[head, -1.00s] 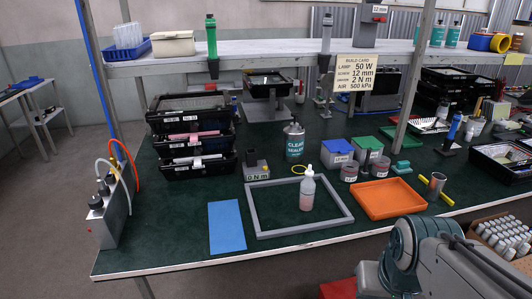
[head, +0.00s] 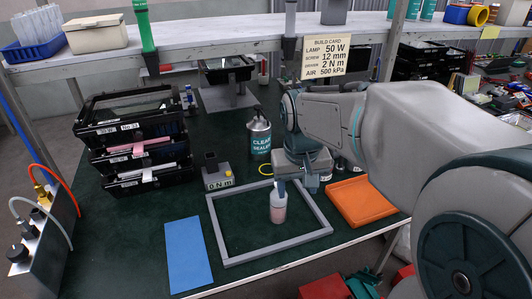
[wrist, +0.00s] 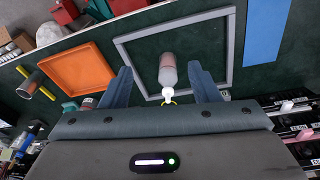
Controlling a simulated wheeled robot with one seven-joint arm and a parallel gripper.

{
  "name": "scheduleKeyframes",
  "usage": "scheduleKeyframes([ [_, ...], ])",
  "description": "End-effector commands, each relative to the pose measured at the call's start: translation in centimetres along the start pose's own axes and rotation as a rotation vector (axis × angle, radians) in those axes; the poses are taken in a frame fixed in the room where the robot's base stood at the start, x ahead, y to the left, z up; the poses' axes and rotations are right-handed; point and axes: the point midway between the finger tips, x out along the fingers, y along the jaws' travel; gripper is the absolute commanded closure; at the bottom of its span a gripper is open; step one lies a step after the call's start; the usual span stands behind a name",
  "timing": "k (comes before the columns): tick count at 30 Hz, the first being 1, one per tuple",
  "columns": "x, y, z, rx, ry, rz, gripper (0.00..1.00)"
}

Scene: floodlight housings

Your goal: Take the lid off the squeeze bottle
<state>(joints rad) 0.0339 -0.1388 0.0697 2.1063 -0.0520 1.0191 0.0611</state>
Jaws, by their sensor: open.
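The squeeze bottle (head: 278,208) stands upright inside the grey frame on the green bench, with pinkish content in a clear body. In the wrist view my open gripper (wrist: 160,70) has one blue-grey finger on each side of the bottle (wrist: 174,70), with gaps between. The white lid (wrist: 168,94) with its narrow tip shows between the fingers there. Nothing is held.
The grey frame (head: 222,240) surrounds the bottle on the bench. A blue mat (head: 188,254) lies left, an orange tray (head: 362,203) right. Behind stand a sealer can (head: 259,135), a torque box (head: 217,175) and stacked black trays (head: 140,158). A shelf (head: 200,53) runs above.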

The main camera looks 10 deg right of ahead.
Motion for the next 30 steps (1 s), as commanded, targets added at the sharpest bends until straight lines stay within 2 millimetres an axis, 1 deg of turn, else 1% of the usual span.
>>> scheduleKeyframes([
  [1, -0.4, -0.1, -2.2, -0.001, -0.018, 0.003, 0.44],
  [2, -0.5, -0.1, -3.4, -0.002, -0.027, 0.006, 0.44],
  [3, -0.5, -0.2, -5.0, -0.003, -0.038, 0.007, 0.44],
  [5, -0.4, -0.2, -7.2, -0.002, -0.056, 0.009, 0.44],
  [6, -0.2, -0.3, -8.7, 0.0, -0.067, 0.009, 0.44],
  [9, 0.5, -0.3, -12.2, 0.005, -0.095, 0.009, 0.44],
  [12, 1.4, -0.3, -15.1, 0.011, -0.119, 0.005, 0.44],
  [15, 2.4, -0.2, -17.3, 0.02, -0.137, 0.002, 0.44],
  [18, 3.1, -0.2, -18.7, 0.026, -0.15, -0.002, 0.44],
  [21, 3.7, -0.2, -19.4, 0.029, -0.157, -0.004, 0.44],
  [23, 4.2, -0.1, -19.5, 0.03, -0.16, -0.005, 0.44],
  [26, 5.6, -0.1, -19.3, 0.031, -0.163, -0.005, 0.44],
  [30, 8.4, -0.1, -18.8, 0.031, -0.165, -0.004, 0.44],
])
